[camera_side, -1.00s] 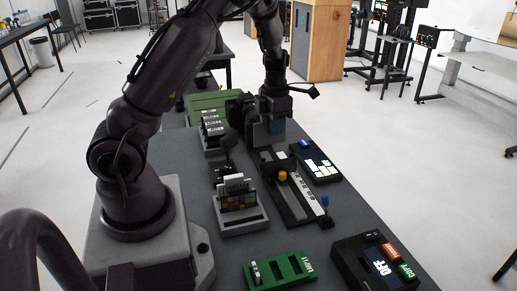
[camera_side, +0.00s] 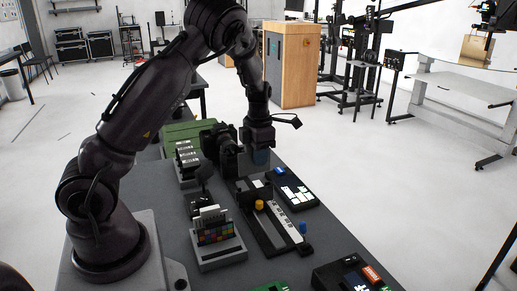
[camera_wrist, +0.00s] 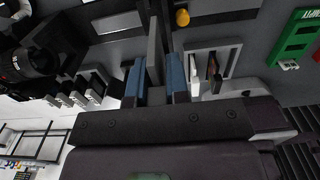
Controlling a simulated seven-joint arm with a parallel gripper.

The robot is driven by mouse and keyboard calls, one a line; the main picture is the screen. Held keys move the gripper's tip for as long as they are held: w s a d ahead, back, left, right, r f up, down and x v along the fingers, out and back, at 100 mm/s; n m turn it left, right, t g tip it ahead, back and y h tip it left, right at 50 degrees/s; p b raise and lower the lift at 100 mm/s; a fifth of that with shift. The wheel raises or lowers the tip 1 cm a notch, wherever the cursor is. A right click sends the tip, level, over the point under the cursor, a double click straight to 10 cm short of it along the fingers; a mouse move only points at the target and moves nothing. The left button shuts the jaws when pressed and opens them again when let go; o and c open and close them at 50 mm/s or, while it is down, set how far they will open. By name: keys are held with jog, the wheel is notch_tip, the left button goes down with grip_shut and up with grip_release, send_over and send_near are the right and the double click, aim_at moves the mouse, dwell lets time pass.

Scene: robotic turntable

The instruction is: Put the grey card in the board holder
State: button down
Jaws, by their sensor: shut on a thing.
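My gripper (camera_wrist: 156,66) has two blue fingers shut on the grey card (camera_wrist: 153,42), which shows as a thin grey plate edge-on in the wrist view. In the wrist view the holder (camera_wrist: 234,62) lies right of the fingers, apart from the card.
The ruled rail (camera_side: 283,218) has a yellow knob (camera_side: 259,205) and a blue knob. A rack with labelled cards (camera_side: 187,160) and a black camera (camera_side: 215,138) stand left of my gripper. A key panel (camera_side: 297,194) lies right. A control box (camera_side: 350,274) is at the front.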

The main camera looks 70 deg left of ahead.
aim_at(258, 172)
jog(key=shift+f, duration=1.65)
jog(key=shift+f, duration=2)
jog(key=c, duration=1)
grip_release()
notch_tip(258, 172, up, 13)
